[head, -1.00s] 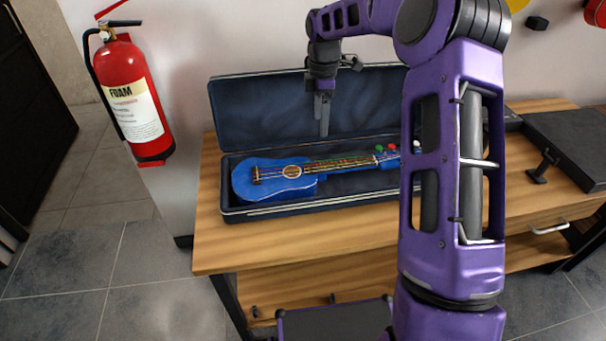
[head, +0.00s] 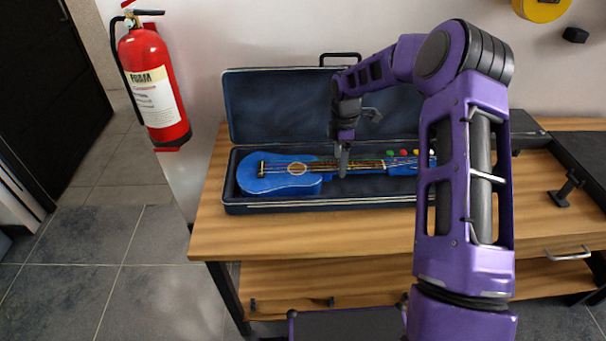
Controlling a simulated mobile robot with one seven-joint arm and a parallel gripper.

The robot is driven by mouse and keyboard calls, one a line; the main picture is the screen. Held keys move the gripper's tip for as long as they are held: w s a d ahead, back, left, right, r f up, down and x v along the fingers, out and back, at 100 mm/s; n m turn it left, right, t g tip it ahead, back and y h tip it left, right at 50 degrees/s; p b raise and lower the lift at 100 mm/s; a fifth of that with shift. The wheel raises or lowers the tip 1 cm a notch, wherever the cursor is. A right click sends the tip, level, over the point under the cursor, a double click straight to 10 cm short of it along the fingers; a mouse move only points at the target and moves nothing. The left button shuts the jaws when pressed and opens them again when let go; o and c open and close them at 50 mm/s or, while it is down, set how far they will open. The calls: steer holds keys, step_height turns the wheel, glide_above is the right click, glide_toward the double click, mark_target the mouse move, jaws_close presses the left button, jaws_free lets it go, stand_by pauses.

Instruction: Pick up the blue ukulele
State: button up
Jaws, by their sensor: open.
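The blue ukulele (head: 284,182) lies face up in an open case (head: 330,205) on a wooden table. Its body is at the left and its neck runs right, with coloured tuning pegs at the head. My arm hides part of the head end. My gripper (head: 343,172) points down over the neck, close to where it leaves the body. It is open and holds nothing. Whether the fingers straddle the neck or are just above it, I cannot tell.
The raised case lid (head: 275,105) stands behind the ukulele. A red fire extinguisher (head: 152,85) hangs on the wall at left. Dark cases and a black stand (head: 565,188) are at right. The table front (head: 300,235) is clear.

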step_height(320, 180, down, 4)
steer(key=shift+r, duration=0.2)
steer(key=shift+w+r, duration=0.1)
jaws_close()
